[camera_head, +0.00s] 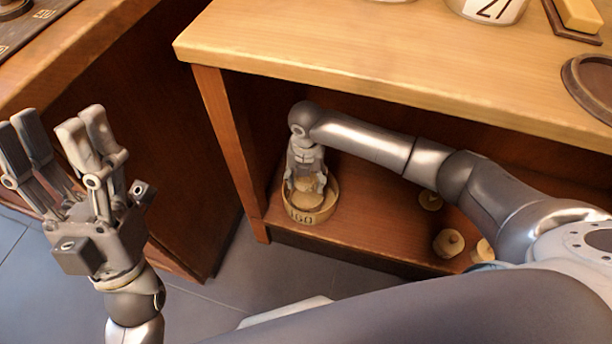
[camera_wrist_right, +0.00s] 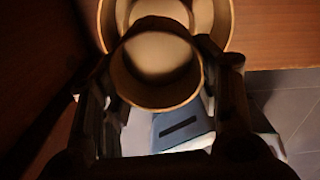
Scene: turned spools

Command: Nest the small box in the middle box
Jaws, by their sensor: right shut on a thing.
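The middle box is a round, pale wooden tub with dark markings on its side (camera_head: 312,216), standing open on the lower shelf near its left end. In the right wrist view its rim (camera_wrist_right: 227,22) shows behind the small box. The small box (camera_wrist_right: 157,68) is a smaller round wooden tub, held between the fingers of my right gripper (camera_head: 306,186). From the head it is mostly hidden by the fingers. It overlaps the middle box's opening; I cannot tell how deep it sits. My left gripper (camera_head: 54,124) is open and empty, raised at the left.
The wooden tabletop (camera_head: 330,55) overhangs the shelf (camera_head: 370,217) close above my right arm. Several small knobbed wooden pieces (camera_head: 448,242) sit farther right on the shelf. A wooden upright (camera_head: 230,150) stands left of the middle box. A white, numbered container (camera_head: 490,8) stands on top.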

